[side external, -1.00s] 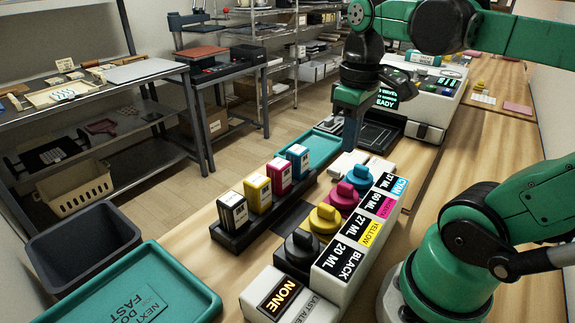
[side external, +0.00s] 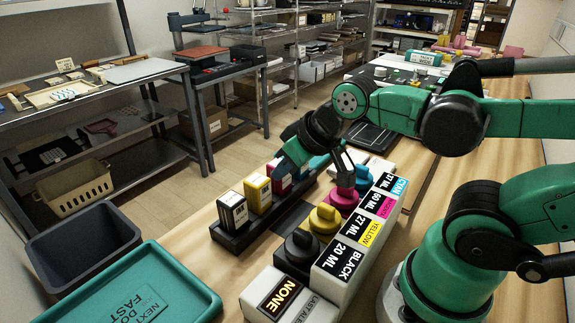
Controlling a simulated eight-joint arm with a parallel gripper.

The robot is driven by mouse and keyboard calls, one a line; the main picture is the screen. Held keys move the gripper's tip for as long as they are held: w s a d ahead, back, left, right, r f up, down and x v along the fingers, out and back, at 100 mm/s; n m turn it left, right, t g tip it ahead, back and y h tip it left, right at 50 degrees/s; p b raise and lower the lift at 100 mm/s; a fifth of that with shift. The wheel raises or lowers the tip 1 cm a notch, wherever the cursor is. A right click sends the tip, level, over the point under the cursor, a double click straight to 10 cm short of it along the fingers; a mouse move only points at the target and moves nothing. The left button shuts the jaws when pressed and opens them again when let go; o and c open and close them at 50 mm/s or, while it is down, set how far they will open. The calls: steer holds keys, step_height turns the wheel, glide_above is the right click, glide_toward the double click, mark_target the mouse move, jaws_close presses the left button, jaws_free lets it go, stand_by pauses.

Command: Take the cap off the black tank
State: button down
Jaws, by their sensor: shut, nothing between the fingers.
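The black tank stands in the ink station's row, with its round black cap (side external: 302,246) seated on top. Its label (side external: 346,254) reads BLACK 20 ML. My gripper (side external: 345,183) is tilted over the magenta tank's cap (side external: 343,198), farther along the row from the black cap. It is shut and empty; whether its tips touch the magenta cap I cannot tell. The yellow cap (side external: 325,219) lies between the black cap and my gripper. The cyan cap (side external: 363,176) is just beyond it, partly hidden.
A rack of ink bottles, black (side external: 232,212), yellow (side external: 257,192) and magenta, stands left of the tanks, partly behind my arm. A display (side external: 280,297) reading NONE is at the near end. A green tray (side external: 140,290) and grey bin (side external: 82,248) are front left.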

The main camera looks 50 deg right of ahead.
stand_by(0.3)
steer(key=c, duration=0.7)
jaws_free()
steer(key=r+g, duration=0.1)
steer(key=g, duration=0.6)
glide_above(303, 233)
steer(key=shift+w+r, duration=0.2)
steer(key=shift+s, duration=0.2)
steer(key=shift+f, duration=2.7)
